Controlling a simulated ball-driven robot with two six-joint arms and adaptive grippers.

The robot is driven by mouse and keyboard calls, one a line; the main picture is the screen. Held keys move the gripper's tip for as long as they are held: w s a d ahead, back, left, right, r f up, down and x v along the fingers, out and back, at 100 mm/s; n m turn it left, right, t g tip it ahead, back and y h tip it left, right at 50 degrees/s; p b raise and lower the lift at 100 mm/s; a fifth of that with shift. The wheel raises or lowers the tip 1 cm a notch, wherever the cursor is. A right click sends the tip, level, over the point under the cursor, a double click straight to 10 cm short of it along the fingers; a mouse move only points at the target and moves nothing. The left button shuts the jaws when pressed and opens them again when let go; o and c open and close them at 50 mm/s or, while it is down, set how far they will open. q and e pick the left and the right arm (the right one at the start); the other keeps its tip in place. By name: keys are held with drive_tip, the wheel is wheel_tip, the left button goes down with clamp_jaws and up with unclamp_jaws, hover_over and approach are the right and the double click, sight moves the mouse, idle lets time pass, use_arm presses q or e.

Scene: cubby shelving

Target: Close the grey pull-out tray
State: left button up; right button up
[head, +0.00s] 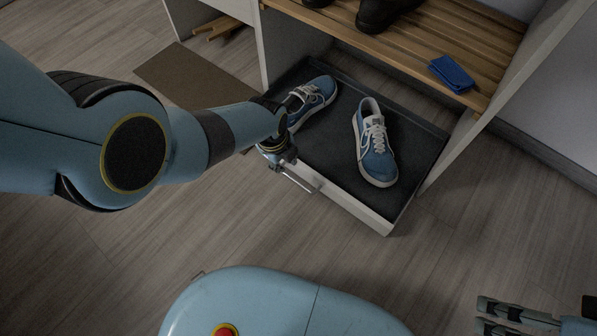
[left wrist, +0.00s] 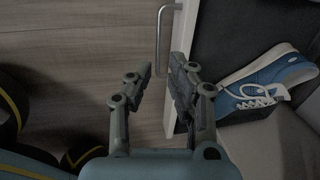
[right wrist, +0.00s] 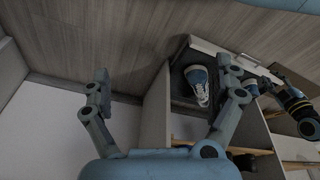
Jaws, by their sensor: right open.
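The grey pull-out tray (head: 333,150) stands out from under the shelving, holding a pair of blue shoes with white laces and soles (head: 375,148). Its light front panel carries a metal bar handle (head: 299,181). My left gripper (head: 281,163) is at the front panel, beside the handle. In the left wrist view its fingers (left wrist: 164,72) are apart, with the handle (left wrist: 160,42) just beyond the gap between the tips; contact cannot be made out. My right gripper (head: 482,314) is open and empty at the lower right, away from the tray; it also shows in the right wrist view (right wrist: 164,70).
A slatted wooden shelf (head: 420,50) above the tray bears dark shoes (head: 383,12) and a blue folded cloth (head: 451,73). A brown mat (head: 190,75) lies on the floor to the left. The wooden floor in front of the tray is clear.

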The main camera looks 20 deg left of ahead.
sight(291, 177)
use_arm(q)
drive_tip(key=f+b, duration=0.2)
drive_tip(key=f, duration=0.1)
drive_tip(key=w+f+b, duration=0.1)
drive_tip(key=f+b, duration=0.5)
drive_tip(key=f, duration=0.1)
drive_tip(key=shift+w+d, duration=0.2)
drive_tip(key=shift+d, duration=0.1)
drive_tip(key=shift+w+f+b, duration=0.15)
drive_tip(key=shift+f+b, duration=0.15)
drive_tip(key=shift+b, duration=0.15)
use_arm(e)
drive_tip(key=w+a+f+t, duration=0.1)
drive_tip(key=w+f+t, duration=0.2)
drive_tip(key=t, duration=0.7)
drive_tip(key=shift+w+a+f+y, duration=0.3)
drive_tip(key=shift+w+f+y, duration=0.1)
drive_tip(key=shift+f, duration=0.45)
use_arm(q)
clamp_jaws()
